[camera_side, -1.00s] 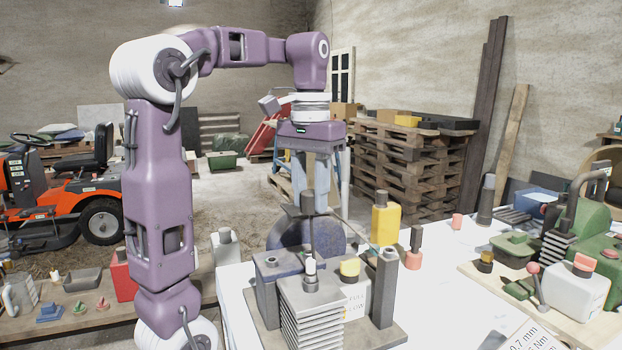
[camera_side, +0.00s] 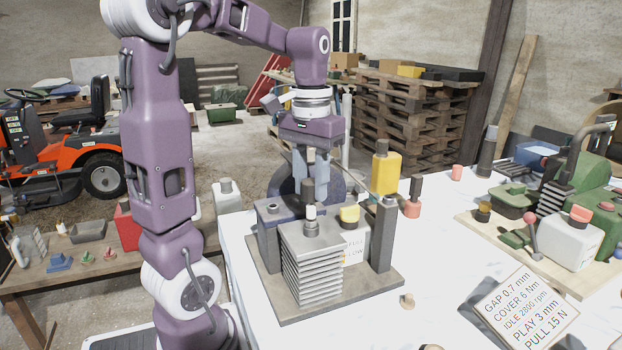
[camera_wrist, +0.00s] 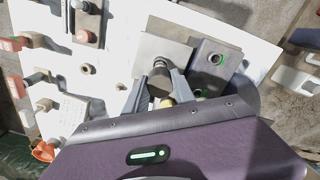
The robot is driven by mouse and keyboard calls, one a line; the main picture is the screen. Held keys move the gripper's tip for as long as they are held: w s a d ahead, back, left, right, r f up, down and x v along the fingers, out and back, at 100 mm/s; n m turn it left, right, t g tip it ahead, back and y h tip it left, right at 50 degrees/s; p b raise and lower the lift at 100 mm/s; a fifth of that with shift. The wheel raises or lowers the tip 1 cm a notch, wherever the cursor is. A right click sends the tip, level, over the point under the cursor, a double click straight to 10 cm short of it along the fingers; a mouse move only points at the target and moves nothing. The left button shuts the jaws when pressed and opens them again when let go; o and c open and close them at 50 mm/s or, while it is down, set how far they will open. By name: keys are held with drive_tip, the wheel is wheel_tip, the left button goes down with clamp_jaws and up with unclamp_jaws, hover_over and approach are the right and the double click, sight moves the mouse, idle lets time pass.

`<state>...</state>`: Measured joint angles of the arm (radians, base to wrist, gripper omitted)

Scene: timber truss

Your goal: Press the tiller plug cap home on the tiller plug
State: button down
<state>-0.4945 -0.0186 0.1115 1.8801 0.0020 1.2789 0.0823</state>
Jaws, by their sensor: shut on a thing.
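The tiller plug (camera_side: 311,212) shows its white insulator upright on top of the grey finned engine block (camera_side: 312,262). My gripper (camera_side: 310,180) points down above it and is shut on the dark tiller plug cap (camera_side: 308,191). The cap's lower end is directly over the plug's white tip; I cannot tell whether it touches or sits around it.
The engine's base plate carries a dark grey post (camera_side: 384,235), a yellow-topped part (camera_side: 349,214) and a blue-grey block (camera_side: 268,235) close around the plug. A yellow bottle (camera_side: 386,172) stands behind. A lettered card (camera_side: 525,307) lies at the right front.

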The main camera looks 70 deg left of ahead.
sight(311, 204)
drive_tip(key=shift+f, duration=0.15)
idle(0.7)
drive_tip(key=shift+f, duration=1.5)
drive_tip(key=c, duration=0.9)
unclamp_jaws()
drive_tip(key=shift+c, duration=0.2)
